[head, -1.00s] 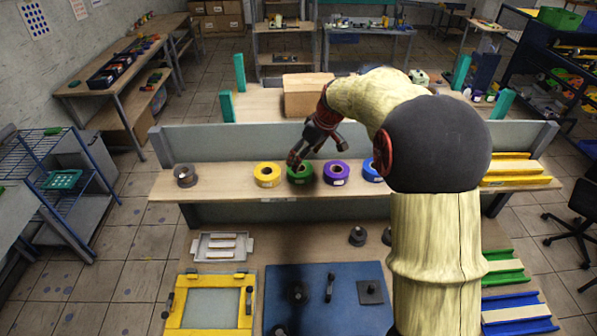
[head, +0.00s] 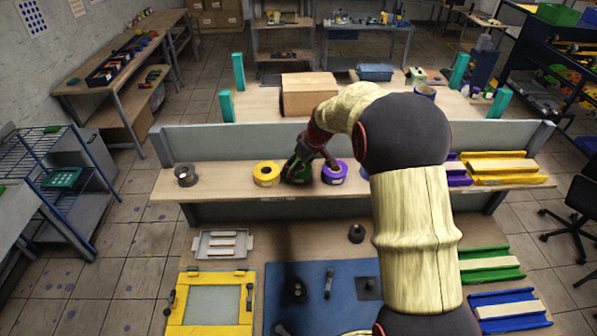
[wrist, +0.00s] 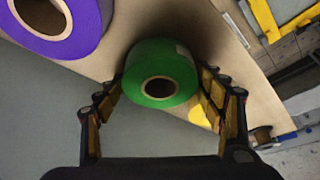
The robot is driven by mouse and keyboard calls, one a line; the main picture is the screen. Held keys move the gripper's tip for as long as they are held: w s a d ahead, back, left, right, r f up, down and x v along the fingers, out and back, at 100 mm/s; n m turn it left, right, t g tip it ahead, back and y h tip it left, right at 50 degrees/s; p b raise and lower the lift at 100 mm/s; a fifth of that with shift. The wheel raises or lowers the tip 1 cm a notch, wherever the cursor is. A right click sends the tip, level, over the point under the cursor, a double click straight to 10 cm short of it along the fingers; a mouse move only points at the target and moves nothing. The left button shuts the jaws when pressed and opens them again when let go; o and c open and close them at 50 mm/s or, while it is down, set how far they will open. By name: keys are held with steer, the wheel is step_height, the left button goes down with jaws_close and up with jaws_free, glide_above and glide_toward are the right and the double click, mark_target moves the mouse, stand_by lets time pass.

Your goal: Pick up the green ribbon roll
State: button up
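The green ribbon roll (wrist: 161,75) sits on the shelf, and in the wrist view it lies between the fingers of my gripper (wrist: 162,88). The fingers reach down on both sides of it, very close to its sides; firm contact is not clear. In the head view my gripper (head: 312,172) is at the shelf, partly covering the green ribbon roll (head: 293,174). The purple roll (head: 334,172) stands just to the right of it; it also shows in the wrist view (wrist: 52,28). The yellow roll (head: 266,174) stands just to the left.
A dark roll (head: 186,175) stands at the shelf's left end. The shelf (head: 225,184) is clear between it and the yellow roll. A grey panel (head: 215,139) rises behind the shelf. Yellow trays (head: 500,168) lie at the right end. My arm hides part of the shelf.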

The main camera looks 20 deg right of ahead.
steer(key=c, duration=0.8)
steer(key=shift+o, duration=0.2)
steer(key=shift+r, duration=0.15)
